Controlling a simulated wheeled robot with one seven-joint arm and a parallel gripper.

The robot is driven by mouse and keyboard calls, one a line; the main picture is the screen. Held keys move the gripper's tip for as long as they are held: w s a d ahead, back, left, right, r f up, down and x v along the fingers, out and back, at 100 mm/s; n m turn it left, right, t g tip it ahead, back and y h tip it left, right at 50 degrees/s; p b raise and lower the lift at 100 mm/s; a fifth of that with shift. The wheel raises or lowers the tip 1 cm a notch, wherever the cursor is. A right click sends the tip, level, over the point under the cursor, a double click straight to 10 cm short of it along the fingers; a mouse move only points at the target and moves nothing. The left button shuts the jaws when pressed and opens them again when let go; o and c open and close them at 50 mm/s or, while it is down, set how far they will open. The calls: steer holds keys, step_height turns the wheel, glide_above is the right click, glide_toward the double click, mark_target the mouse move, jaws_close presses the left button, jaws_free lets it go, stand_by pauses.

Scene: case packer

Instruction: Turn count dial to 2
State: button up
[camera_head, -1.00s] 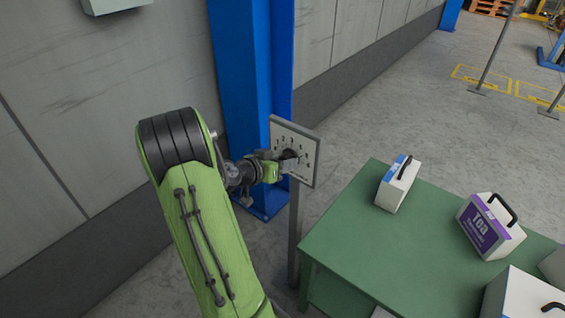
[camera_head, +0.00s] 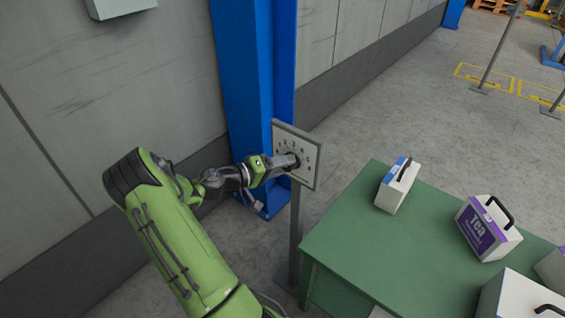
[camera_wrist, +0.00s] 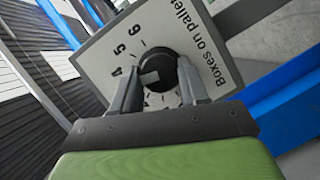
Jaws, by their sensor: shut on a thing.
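The count dial is a dark round knob (camera_wrist: 156,68) on a white panel (camera_wrist: 205,35). In the wrist view the panel reads "Boxes on pallet", with the numbers 4, 5 and 6 visible beside the knob; lower marks are partly hidden by my fingers. In the head view the panel (camera_head: 310,172) stands on a grey post, and the knob is mostly hidden behind my gripper (camera_head: 292,161). My gripper (camera_wrist: 160,88) is shut on the knob, one finger on each side of it. Which number the knob points at cannot be told.
A green table (camera_head: 355,235) stands right of the post, carrying a white box with a blue label (camera_head: 392,192) and a purple-labelled Tea box (camera_head: 487,228). A blue column (camera_head: 250,90) and grey wall (camera_head: 140,75) rise behind the panel.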

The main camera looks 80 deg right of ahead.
steer(key=shift+f+n+g+h+p, duration=0.15)
steer(key=shift+n+g+h+p, duration=0.35)
steer(key=shift+n, duration=1.4)
steer(key=shift+f+n+g+h+p, duration=0.1)
steer(key=shift+n+g+h+p, duration=0.35)
steer(key=shift+n, duration=1.45)
steer(key=shift+g, duration=0.35)
steer(key=o, duration=1.1)
steer(key=shift+d, duration=0.1)
steer(key=shift+c, duration=0.2)
steer(key=v, duration=1.6)
